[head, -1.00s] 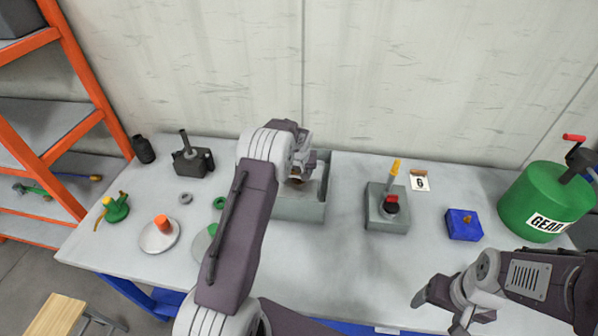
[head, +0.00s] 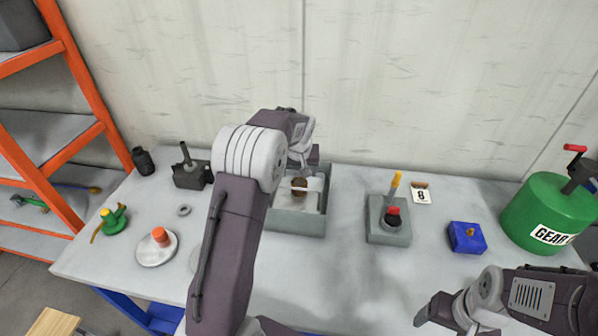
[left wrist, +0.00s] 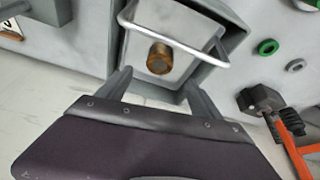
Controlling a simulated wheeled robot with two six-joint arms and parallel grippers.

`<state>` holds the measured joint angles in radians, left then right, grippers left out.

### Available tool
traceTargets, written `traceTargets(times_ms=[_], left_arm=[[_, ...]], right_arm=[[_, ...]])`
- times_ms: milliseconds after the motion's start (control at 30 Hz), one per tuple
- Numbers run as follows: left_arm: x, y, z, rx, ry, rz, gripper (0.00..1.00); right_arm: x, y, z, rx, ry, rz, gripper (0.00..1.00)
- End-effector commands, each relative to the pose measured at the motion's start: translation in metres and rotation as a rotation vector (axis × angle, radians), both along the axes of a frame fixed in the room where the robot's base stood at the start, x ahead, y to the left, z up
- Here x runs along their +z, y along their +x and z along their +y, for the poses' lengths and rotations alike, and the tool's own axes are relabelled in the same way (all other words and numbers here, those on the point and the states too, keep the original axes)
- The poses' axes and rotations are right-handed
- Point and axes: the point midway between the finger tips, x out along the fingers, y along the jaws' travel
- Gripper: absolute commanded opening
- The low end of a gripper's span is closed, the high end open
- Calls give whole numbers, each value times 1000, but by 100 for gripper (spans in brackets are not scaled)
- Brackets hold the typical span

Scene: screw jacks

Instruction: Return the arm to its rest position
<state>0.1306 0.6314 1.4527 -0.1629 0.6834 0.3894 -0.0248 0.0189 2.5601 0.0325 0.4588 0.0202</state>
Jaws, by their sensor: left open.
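My left gripper (head: 302,160) is open and empty in the head view. It is over the back of a grey-green bin (head: 297,226) on the table. In the bin sits a light grey piece with a brown round knob (head: 299,187) and a pale bar. The left wrist view shows my two fingers (left wrist: 158,88) apart, with the brown knob (left wrist: 159,58) and a wire-like bar (left wrist: 175,25) beyond them. I cannot tell whether a finger touches the bin. My right gripper (head: 452,318) is at the lower right, partly cut off; its jaws are unclear.
A grey block with a red knob and yellow stick (head: 390,225), a blue block (head: 467,237) and a green drum (head: 545,210) stand to the right. An orange shelf (head: 75,110) borders the left.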

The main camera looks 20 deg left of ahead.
Motion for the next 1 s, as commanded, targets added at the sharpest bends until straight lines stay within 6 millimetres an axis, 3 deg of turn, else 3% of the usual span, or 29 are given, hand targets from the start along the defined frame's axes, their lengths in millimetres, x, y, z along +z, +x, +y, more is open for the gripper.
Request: traceTargets(times_ms=[600,667,733,833,1000], left_arm=[[9,-3,-4,-5,0,-1,75],[19,0,-8,-15,3,-21,75],[42,-1,-18,-34,6,-57,75],[51,-40,-44,-67,-13,-31,75],[29,-128,-78,-159,-47,66,75]], right_arm=[[-1,0,0,0,0,0,75],[-1,0,0,0,0,0,75],[0,0,0,0,0,0,75],[-1,0,0,0,0,0,75],[-1,0,0,0,0,0,75]])
